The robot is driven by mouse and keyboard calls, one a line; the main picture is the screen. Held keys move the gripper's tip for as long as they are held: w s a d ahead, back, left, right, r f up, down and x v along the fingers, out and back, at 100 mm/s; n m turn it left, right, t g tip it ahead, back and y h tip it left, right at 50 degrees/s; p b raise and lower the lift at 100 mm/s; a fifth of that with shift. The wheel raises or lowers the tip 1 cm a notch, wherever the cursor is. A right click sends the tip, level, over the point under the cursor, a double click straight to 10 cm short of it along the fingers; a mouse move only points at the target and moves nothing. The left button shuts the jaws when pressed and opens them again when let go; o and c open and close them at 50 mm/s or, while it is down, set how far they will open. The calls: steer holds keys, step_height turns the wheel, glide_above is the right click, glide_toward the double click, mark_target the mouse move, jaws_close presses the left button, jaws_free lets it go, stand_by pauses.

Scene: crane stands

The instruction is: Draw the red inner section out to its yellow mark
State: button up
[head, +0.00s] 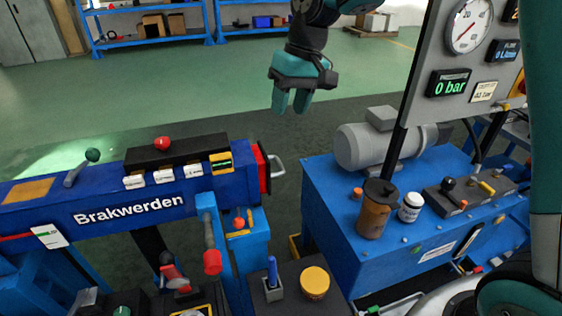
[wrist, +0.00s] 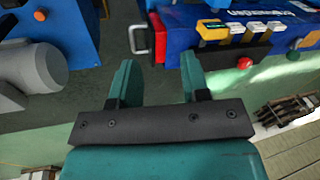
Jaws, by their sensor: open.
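The blue boom marked "Brakwerden" (head: 130,205) lies across the left of the head view. The red inner section (head: 263,168) shows only as a short red end at the boom's right end, with a grey handle (head: 277,166) on it. In the wrist view the red end (wrist: 158,38) and the handle (wrist: 138,40) are ahead of the fingers, toward the top. My gripper (head: 291,103) is open and empty, pointing down, above and apart from the handle in the head view; it also shows in the wrist view (wrist: 158,68). I see no yellow mark on the red section.
A blue bench (head: 385,255) with a grey motor (head: 365,145), a brown canister (head: 376,210) and a white jar (head: 411,207) stands right of the boom end. A gauge panel (head: 465,70) rises behind it. Green floor (head: 190,80) lies open behind the boom.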

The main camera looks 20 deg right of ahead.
steer(key=w+d+f+m, duration=0.1)
steer(key=w+d+f, duration=0.15)
steer(key=w, duration=0.25)
steer(key=w+d+f+m, duration=0.1)
steer(key=w+d+f, duration=0.15)
steer(key=w, duration=0.35)
steer(key=shift+h, duration=0.3)
steer(key=a+f, duration=0.1)
steer(key=f, duration=0.5)
steer(key=a+f, duration=0.1)
steer(key=f, duration=0.4)
steer(key=a+f+p, duration=0.1)
steer(key=f, duration=0.5)
steer(key=shift+s+a+f, duration=0.2)
steer(key=shift+f, duration=0.1)
jaws_close()
